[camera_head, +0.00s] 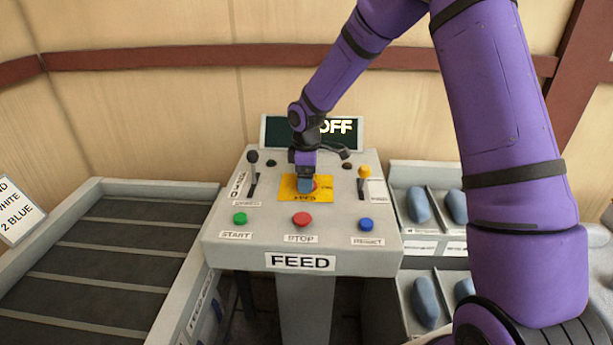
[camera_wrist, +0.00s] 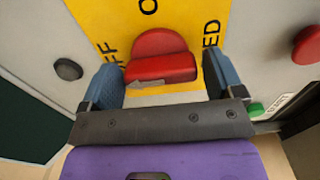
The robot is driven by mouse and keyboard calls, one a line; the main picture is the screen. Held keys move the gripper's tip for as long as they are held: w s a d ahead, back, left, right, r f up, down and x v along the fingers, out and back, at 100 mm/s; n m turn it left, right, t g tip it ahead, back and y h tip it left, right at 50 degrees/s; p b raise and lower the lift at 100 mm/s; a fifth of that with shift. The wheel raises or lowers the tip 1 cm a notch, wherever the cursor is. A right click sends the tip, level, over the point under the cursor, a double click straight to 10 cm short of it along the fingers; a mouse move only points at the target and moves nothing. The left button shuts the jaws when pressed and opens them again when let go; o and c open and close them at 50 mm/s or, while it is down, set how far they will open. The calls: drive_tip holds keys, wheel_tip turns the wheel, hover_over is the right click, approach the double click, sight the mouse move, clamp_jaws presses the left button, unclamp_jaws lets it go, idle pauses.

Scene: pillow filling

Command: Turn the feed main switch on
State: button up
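The feed main switch is a red rotary knob (camera_wrist: 160,58) on a yellow plate (camera_head: 294,196) in the upper middle of the FEED panel (camera_head: 222,224). The wrist view shows lettering on the plate (camera_wrist: 183,22), partly hidden. The display (camera_head: 341,127) behind the panel reads OFF, its left part hidden by my arm. My gripper (camera_head: 305,187) points down over the plate. In the wrist view my gripper's blue fingers (camera_wrist: 163,82) are apart, one on each side of the knob. A small gap shows at the right finger; left contact is unclear.
Green (camera_head: 240,218), red (camera_head: 302,219) and blue (camera_head: 365,224) buttons line the panel front. A black lever (camera_head: 253,172) stands left and a yellow-tipped lever (camera_head: 363,173) right. Bins with grey-blue items (camera_head: 418,204) are right; a slatted conveyor (camera_head: 100,260) is left.

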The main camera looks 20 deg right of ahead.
drive_tip(key=c, duration=0.6)
drive_tip(key=shift+m, duration=0.3)
drive_tip(key=m, duration=0.8)
drive_tip(key=shift+m, duration=0.4)
drive_tip(key=m, duration=0.4)
drive_tip(key=shift+m, duration=2.2)
